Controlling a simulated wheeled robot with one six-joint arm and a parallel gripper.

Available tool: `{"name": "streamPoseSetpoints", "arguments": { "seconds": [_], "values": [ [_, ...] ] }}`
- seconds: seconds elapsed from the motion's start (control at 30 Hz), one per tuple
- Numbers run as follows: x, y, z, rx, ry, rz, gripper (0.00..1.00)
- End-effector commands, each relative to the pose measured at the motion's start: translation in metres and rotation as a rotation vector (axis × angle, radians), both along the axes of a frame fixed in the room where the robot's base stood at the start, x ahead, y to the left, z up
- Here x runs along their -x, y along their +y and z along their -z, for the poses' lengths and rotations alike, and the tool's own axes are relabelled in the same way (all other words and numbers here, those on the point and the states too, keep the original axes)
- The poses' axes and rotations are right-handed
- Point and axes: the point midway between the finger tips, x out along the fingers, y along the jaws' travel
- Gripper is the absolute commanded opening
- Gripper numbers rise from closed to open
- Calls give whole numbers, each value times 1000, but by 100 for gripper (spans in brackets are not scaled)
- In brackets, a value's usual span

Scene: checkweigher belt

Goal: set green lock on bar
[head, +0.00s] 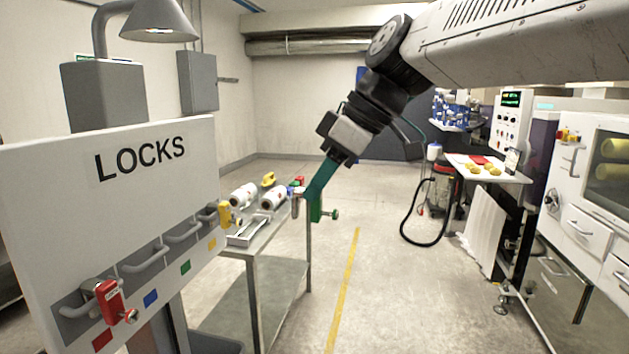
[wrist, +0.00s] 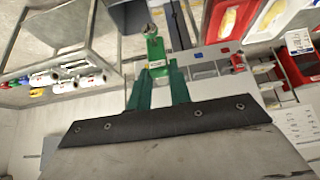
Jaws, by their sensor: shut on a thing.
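My gripper (head: 320,182) is shut on the green lock (head: 316,208), which hangs below the fingertips with a small knob at its right. The lock also shows between the green fingers in the wrist view (wrist: 155,52). It is in the air, to the right of the white LOCKS board (head: 60,190) and apart from it. The grey bar (head: 184,234) above the green square (head: 185,267) is empty. A red lock (head: 110,301) is on the bar above the red square, and a yellow lock (head: 227,215) is at the bar by the yellow square.
The bar (head: 146,262) above the blue square (head: 150,298) is empty. A metal table (head: 262,240) behind the board carries white rolls (head: 272,198) and small coloured items. A machine (head: 590,190) stands at the right. The floor between is open, with a yellow line (head: 344,290).

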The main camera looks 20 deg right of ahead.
Motion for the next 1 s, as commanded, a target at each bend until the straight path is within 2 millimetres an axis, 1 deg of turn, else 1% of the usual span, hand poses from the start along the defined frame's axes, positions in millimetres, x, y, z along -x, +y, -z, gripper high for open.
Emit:
{"name": "streamPoseSetpoints", "arguments": {
  "seconds": [1.0],
  "values": [
    [48,-62,0,1,-1,4,0]
  ]
}}
